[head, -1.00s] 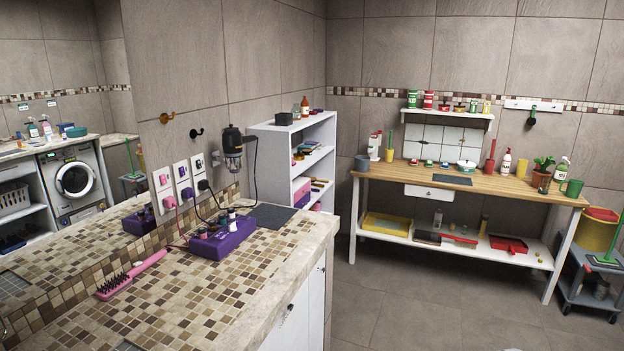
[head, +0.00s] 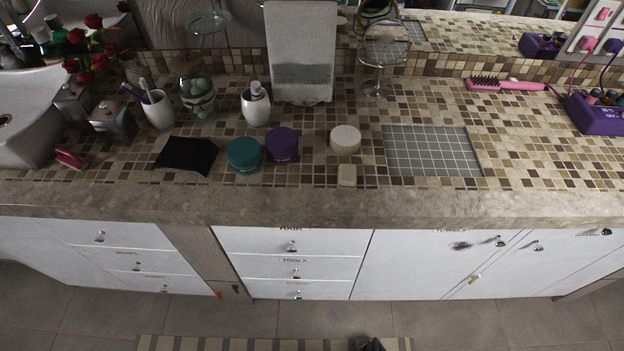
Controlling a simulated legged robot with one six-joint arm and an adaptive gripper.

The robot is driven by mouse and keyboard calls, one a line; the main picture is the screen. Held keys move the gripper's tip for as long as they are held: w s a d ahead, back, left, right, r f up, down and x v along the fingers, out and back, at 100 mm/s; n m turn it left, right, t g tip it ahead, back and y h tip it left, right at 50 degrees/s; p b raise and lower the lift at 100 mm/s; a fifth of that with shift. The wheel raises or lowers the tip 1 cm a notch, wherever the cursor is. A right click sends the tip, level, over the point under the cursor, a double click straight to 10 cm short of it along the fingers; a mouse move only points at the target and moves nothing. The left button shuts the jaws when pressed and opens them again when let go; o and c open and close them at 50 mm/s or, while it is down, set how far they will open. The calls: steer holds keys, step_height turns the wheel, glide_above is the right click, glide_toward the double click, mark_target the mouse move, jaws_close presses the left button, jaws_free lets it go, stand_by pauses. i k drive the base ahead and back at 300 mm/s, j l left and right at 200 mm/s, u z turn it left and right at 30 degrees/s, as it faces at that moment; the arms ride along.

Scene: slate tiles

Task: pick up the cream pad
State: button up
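Two pale things on the tiled counter could be the cream pad. One is a round, thick cream disc (head: 345,139) right of the purple jar. The other is a small beige block (head: 347,175) with rounded corners, just in front of the disc near the counter's front edge. The two are apart, and I cannot tell for sure which is the pad. My gripper is not recognisable in this view; only a small dark shape (head: 371,345) shows at the bottom edge, too cut off to identify.
A purple jar (head: 282,145), a teal jar (head: 244,154) and a black cloth (head: 186,154) lie to the left. A grey grid mat (head: 432,151) lies to the right. Drawers (head: 290,265) front the counter.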

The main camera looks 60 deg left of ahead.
mark_target(347, 178)
steer(key=u, duration=2.05)
